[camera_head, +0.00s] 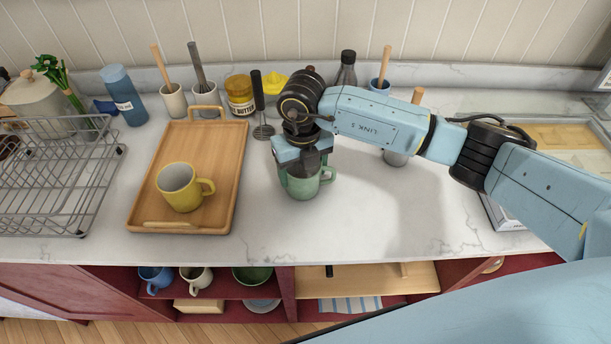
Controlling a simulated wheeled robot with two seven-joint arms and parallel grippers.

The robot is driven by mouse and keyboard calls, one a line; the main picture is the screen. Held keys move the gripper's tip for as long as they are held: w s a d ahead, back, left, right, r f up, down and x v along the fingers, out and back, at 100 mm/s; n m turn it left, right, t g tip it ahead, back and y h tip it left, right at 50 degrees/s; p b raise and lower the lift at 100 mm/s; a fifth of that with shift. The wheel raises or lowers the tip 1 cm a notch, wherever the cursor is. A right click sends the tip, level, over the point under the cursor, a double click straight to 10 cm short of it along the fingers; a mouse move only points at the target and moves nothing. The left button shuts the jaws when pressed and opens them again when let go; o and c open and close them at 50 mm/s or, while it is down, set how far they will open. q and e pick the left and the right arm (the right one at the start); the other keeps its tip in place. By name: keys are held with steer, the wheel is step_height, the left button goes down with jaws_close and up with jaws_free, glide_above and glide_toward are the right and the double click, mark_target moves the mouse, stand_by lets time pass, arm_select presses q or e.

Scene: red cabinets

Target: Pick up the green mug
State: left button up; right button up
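The green mug (303,186) stands upright on the white marble counter, right of the wooden tray, with its handle pointing right. My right gripper (307,165) points down directly over it, with the dark fingertips at the mug's rim. The gripper hides the mug's opening and part of its far rim. I cannot tell whether the fingers are apart or closed on the mug's wall. My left gripper is not in view.
A wooden tray (143,214) holding a yellow mug (181,187) lies to the left. A wire dish rack (84,205) stands further left. The counter's front is clear around the green mug.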

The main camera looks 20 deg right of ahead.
steer(key=c, duration=0.4)
